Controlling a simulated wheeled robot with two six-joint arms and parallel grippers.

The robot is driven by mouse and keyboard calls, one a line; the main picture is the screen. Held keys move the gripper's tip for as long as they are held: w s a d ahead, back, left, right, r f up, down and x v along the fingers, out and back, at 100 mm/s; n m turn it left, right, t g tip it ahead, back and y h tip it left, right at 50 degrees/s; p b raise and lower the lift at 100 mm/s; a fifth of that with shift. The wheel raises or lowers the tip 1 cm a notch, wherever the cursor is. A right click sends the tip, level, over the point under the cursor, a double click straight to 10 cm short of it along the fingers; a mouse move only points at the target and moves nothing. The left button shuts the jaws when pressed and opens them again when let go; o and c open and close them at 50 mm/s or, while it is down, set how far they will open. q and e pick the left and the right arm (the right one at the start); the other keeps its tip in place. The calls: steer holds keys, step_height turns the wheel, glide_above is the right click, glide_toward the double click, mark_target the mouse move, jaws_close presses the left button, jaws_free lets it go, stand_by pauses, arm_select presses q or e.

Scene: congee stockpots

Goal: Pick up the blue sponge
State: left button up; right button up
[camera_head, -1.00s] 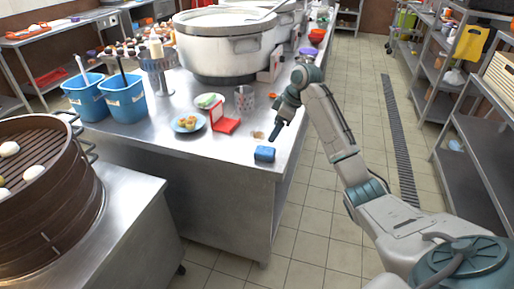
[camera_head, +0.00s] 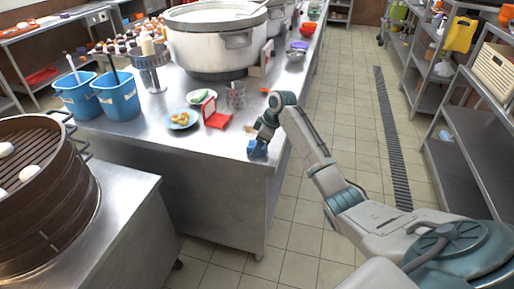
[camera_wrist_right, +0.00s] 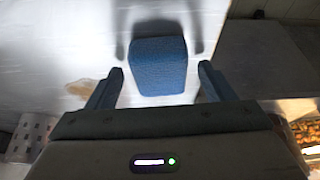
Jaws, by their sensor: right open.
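The blue sponge (camera_head: 257,149) lies on the steel counter near its front right corner, partly hidden by my right gripper (camera_head: 259,143) in the head view. In the right wrist view the blue sponge (camera_wrist_right: 158,66) sits centred between the two open fingers of my right gripper (camera_wrist_right: 159,80). A gap shows between the sponge and each finger. The fingers are beside it, and nothing is held. My left gripper is not in view.
A red holder (camera_head: 216,116), a plate of small yellow food (camera_head: 181,119) and a glass (camera_head: 236,95) stand left of the sponge. Two blue buckets (camera_head: 117,98) and a large pot (camera_head: 218,45) are farther off. The counter's edge (camera_head: 266,175) is close by.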

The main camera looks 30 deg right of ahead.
steer(key=c, duration=1)
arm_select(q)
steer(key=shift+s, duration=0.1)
arm_select(e)
steer(key=shift+c, duration=0.2)
steer(key=shift+r, duration=0.1)
